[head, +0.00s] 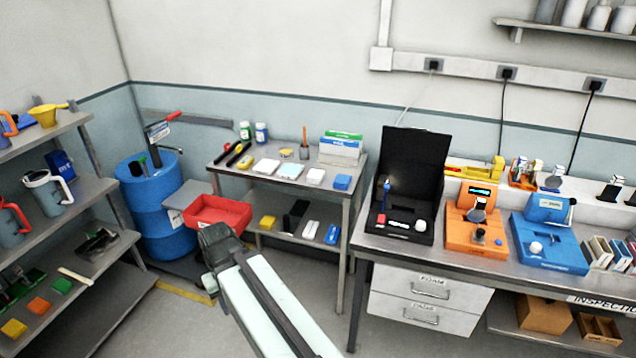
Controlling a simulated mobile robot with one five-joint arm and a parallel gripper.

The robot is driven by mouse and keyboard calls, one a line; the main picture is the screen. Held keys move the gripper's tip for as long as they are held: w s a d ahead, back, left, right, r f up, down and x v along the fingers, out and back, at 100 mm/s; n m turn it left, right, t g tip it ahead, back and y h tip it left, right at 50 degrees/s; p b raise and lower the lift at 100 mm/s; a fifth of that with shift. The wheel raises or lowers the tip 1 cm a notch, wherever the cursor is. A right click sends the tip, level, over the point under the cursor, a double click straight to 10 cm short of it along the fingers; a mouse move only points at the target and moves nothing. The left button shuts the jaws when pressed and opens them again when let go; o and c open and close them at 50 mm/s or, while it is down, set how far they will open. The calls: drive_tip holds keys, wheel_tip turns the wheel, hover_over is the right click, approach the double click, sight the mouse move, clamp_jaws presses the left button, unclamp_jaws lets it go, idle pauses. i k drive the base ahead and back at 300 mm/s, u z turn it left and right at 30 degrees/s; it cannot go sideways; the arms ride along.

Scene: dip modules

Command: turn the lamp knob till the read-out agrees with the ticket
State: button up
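An orange device (466,232) stands on the right-hand bench, with a small lit read-out (480,191) on its raised back; its figures are too small to read. A small dark knob-like part (480,235) is on its base. An open black case (408,180) stands to its left, with a small light (387,185) and a white round part (421,225) inside. I cannot tell which part is the lamp knob, nor pick out the ticket. My gripper (213,237) is at lower centre-left, well away from the bench; its fingers are unclear.
A blue device (550,242) stands right of the orange one. A red tray (218,212) is close behind my gripper. A blue drum (160,222), a small table (240,171) and left shelves (88,243) stand around. Floor is open between the table and drawers (427,298).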

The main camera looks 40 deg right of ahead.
sight(420, 225)
drive_tip(key=z, duration=0.45)
drive_tip(key=k, duration=1.3)
drive_tip(key=z, duration=0.8)
drive_tip(key=i, duration=0.7)
drive_tip(key=z, duration=0.05)
